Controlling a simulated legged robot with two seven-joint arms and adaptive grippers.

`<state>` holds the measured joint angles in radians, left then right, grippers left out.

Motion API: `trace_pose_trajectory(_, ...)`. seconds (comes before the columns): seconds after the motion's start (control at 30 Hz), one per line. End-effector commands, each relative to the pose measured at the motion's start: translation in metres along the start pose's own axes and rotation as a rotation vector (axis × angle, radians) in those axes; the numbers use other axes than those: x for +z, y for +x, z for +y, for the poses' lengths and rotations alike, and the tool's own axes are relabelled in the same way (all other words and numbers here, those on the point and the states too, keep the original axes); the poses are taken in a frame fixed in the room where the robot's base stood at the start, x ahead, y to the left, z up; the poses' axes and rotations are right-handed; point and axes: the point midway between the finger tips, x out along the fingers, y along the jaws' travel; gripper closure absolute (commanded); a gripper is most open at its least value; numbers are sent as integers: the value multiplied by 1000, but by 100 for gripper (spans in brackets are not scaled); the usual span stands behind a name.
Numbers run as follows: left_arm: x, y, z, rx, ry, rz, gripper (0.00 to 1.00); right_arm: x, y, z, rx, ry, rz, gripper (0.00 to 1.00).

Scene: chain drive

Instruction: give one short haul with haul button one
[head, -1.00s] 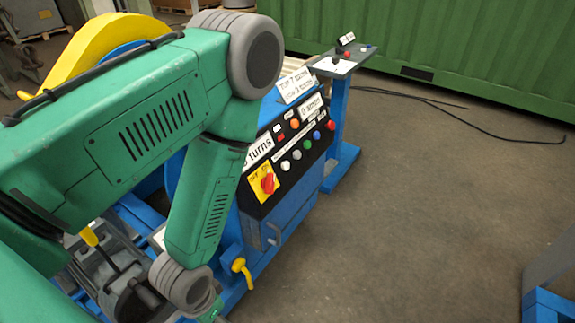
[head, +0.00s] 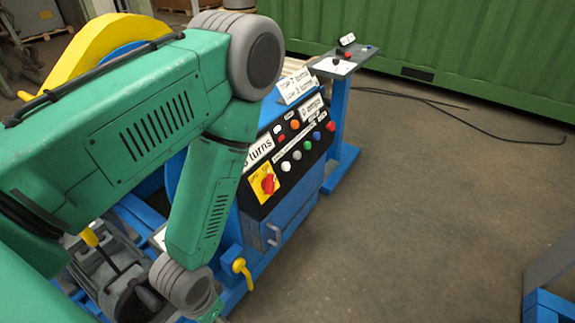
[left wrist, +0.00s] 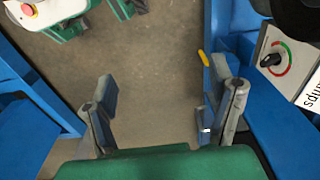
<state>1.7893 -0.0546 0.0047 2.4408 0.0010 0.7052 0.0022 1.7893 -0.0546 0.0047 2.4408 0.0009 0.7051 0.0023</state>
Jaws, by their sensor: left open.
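The control panel (head: 292,150) on the blue machine shows in the head view, right of my left arm. It bears a red rotary switch (head: 268,183) on a yellow plate, and white, grey, green, blue and red buttons. I cannot read which one is haul button one. A small pedestal panel (head: 343,62) with a red button stands behind it. My left gripper (left wrist: 162,105) is open and empty in the left wrist view, above bare floor between blue frames. In the head view the gripper itself is not clearly seen. My right gripper is in neither view.
A dial with a black knob (left wrist: 271,60) sits on a grey plate at the right of the left wrist view. A yellow lever (head: 241,268) juts from the machine's front. Black cables lie by the green container (head: 450,50). The floor (head: 410,200) right of the machine is clear.

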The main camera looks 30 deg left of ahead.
Motion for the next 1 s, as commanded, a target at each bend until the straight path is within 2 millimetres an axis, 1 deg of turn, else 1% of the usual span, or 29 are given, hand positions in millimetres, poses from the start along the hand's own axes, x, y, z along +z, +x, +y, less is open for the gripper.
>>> trace_pose_trajectory(0.27,0,0,0,0,0,0,23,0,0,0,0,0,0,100)
trace_pose_trajectory(0.37,0,0,0,0,0,0,55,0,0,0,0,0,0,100)
trace_pose_trajectory(0.4,0,0,0,0,0,0,69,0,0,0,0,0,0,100)
trace_pose_trajectory(0.5,0,0,0,0,0,0,100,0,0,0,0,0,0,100)
trace_pose_trajectory(1.0,0,0,0,0,0,0,100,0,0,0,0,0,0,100)
